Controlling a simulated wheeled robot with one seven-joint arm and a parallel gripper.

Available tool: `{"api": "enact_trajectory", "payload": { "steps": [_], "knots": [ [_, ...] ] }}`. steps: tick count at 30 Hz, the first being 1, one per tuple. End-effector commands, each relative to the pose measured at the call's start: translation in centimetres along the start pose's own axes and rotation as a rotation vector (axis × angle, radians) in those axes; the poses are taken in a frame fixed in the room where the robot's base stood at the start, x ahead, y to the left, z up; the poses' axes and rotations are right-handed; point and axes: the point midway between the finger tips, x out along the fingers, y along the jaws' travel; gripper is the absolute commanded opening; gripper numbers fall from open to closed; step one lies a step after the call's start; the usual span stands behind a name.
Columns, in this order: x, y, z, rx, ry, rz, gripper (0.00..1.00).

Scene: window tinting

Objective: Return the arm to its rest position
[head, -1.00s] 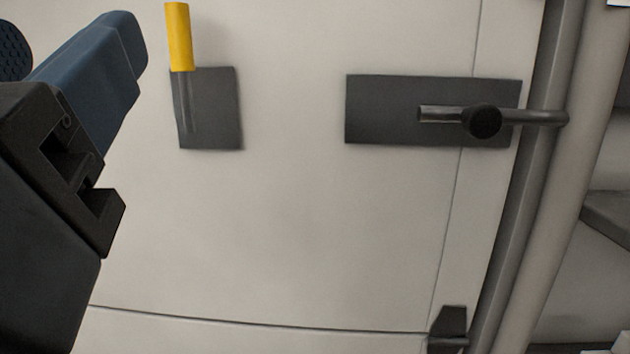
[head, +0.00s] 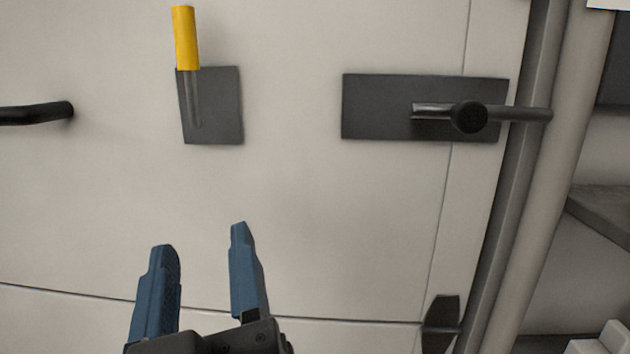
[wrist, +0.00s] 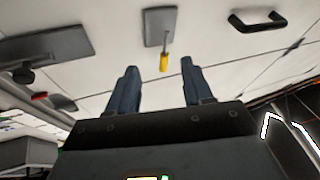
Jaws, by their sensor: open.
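My gripper (head: 199,240) is at the bottom left of the head view, with two blue fingers pointing up and spread apart. Nothing is between them. In the wrist view the fingers (wrist: 159,76) are also apart and empty. A yellow-handled tool (head: 185,40) with a thin grey shaft lies against a dark grey square pad (head: 222,108) on the pale panel. In the head view my gripper is below the tool and apart from it. The tool also shows in the wrist view (wrist: 164,62), beyond the fingertips.
A dark rectangular plate with a handle (head: 375,108) is on the panel at the right. A black handle (head: 38,113) shows at the left edge. Vertical grey pipes (head: 560,150) stand at the right. The pale panel (head: 330,220) is clear between the gripper and the plate.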

Motion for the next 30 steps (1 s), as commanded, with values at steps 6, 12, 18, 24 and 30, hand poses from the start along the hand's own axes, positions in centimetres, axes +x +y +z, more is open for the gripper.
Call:
{"api": "enact_trajectory", "payload": {
  "steps": [6,12,18,24,30],
  "knots": [
    [-4.3,3.0,9.4,-0.060,-0.134,-0.080,0.51],
    [-9.8,6.1,15.6,-0.056,-0.248,-0.121,0.51],
    [-16.4,9.4,19.7,-0.015,-0.356,-0.122,0.51],
    [-23.5,12.4,21.6,0.051,-0.455,-0.076,0.51],
    [-30.2,14.8,21.4,0.125,-0.537,0.012,0.51]
  ]
}}
